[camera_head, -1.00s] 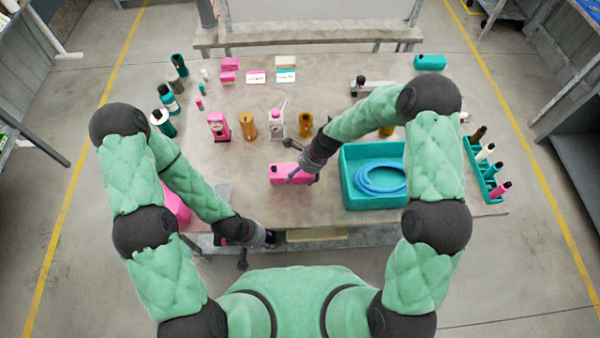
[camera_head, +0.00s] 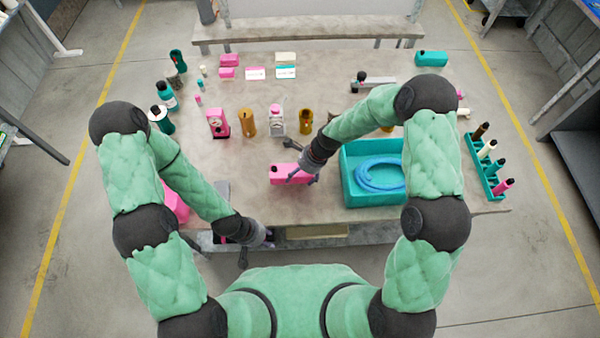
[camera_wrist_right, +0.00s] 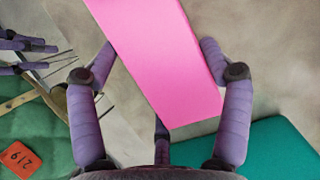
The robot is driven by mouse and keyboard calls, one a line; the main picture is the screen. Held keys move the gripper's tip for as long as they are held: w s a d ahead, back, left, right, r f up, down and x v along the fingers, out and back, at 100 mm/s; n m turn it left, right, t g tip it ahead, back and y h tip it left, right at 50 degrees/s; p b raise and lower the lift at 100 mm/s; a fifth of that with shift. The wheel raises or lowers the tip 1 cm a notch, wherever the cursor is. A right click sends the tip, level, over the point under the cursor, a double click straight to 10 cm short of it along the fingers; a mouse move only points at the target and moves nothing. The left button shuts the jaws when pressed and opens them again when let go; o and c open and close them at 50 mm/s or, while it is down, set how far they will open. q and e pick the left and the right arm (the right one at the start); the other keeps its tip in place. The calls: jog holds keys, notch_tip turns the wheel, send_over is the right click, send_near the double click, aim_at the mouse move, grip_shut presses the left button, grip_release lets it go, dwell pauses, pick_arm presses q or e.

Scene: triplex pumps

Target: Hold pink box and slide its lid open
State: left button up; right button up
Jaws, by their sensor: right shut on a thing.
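The pink box (camera_head: 286,174) lies near the front middle of the table. In the right wrist view the pink box (camera_wrist_right: 165,60) runs diagonally between the fingers as a smooth face; I cannot make out a lid seam. My right gripper (camera_head: 304,178) reaches down over the box from behind and is shut on it. Its fingers stand on either side of the box in the right wrist view (camera_wrist_right: 158,75). My left gripper (camera_head: 268,238) is at the table's front edge, to the lower left of the box and apart from it. Its fingers look spread and empty.
A teal tray (camera_head: 347,188) with a blue coiled hose (camera_head: 381,175) stands just right of the box. Several bottles and a pink device (camera_head: 218,123) stand behind it. A teal rack (camera_head: 483,172) of bottles is at the right edge.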

jog(key=shift+f+b, duration=1.45)
jog(key=shift+f, duration=0.95)
dwell(0.6)
